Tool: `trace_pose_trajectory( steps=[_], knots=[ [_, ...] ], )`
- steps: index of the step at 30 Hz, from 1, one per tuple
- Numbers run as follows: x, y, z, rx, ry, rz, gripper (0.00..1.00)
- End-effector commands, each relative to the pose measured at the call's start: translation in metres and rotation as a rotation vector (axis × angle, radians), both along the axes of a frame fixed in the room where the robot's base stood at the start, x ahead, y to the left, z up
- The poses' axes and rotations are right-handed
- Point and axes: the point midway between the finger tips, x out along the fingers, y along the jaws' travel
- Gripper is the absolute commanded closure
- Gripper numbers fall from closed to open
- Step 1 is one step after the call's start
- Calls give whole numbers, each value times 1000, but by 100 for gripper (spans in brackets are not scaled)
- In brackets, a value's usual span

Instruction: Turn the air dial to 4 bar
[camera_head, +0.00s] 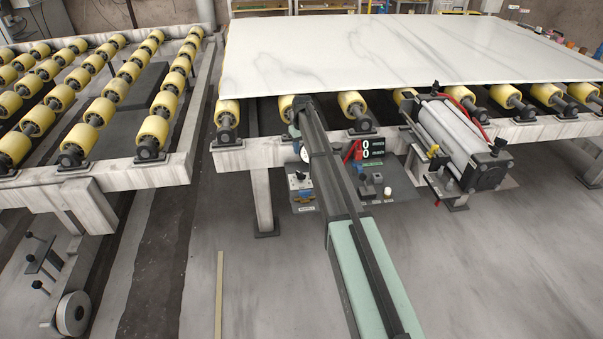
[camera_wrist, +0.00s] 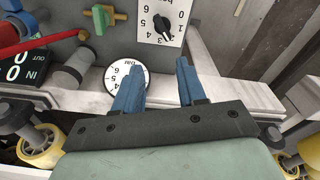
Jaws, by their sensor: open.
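The air dial, a black knob (camera_wrist: 163,27) on a white numbered plate (camera_wrist: 176,42), is at the top of the wrist view. Its exact setting is hard to read. A round white gauge marked bar (camera_wrist: 114,76) sits below and left of it, partly covered by my left finger. My gripper (camera_wrist: 158,66) is open, its two blue fingers apart with nothing between them, short of the knob. In the head view the control panel (camera_head: 397,184) is under the roller table's front edge; my arm crosses in front of it and hides much of my gripper.
A pale stone slab (camera_head: 400,50) lies on yellow rollers above. A large cylinder (camera_head: 455,135) stands right of the panel. The floor in front is mostly clear.

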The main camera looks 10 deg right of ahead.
Motion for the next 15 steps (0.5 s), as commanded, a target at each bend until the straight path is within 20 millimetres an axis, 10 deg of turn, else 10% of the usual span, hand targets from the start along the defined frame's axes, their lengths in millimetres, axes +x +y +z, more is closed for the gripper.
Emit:
trace_pose_trajectory(
  steps=[15],
  knots=[
    [1,0,-4,-20,103,366,60]
  ],
)
